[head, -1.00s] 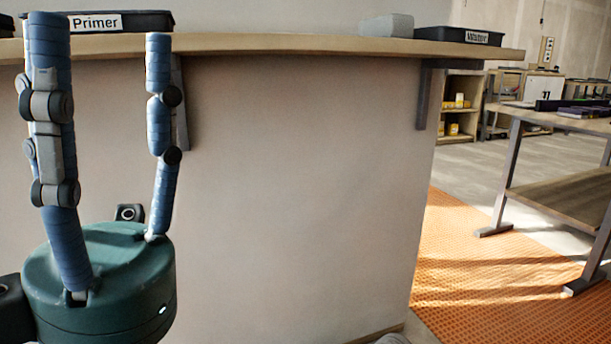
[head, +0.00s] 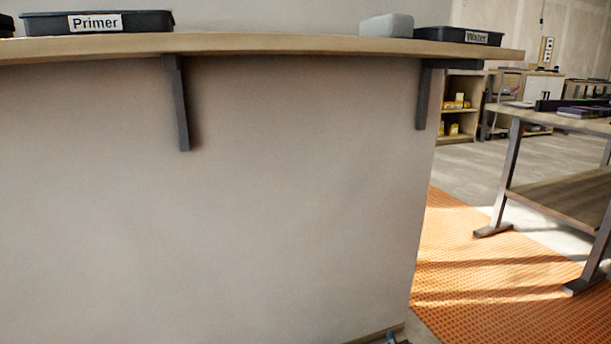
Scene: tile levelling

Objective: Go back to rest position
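Neither of my grippers shows in the head view now. Whether they are open or shut cannot be seen. The view holds a wooden wall shelf (head: 300,44) across the top, above a plain beige wall (head: 290,200).
On the shelf stand a black Primer tray (head: 97,23), a grey block (head: 386,26) and a black Water tray (head: 458,36). Dark brackets (head: 181,105) hang below. At the right are a table (head: 560,118), orange matting (head: 480,270) and a shelving unit (head: 462,85).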

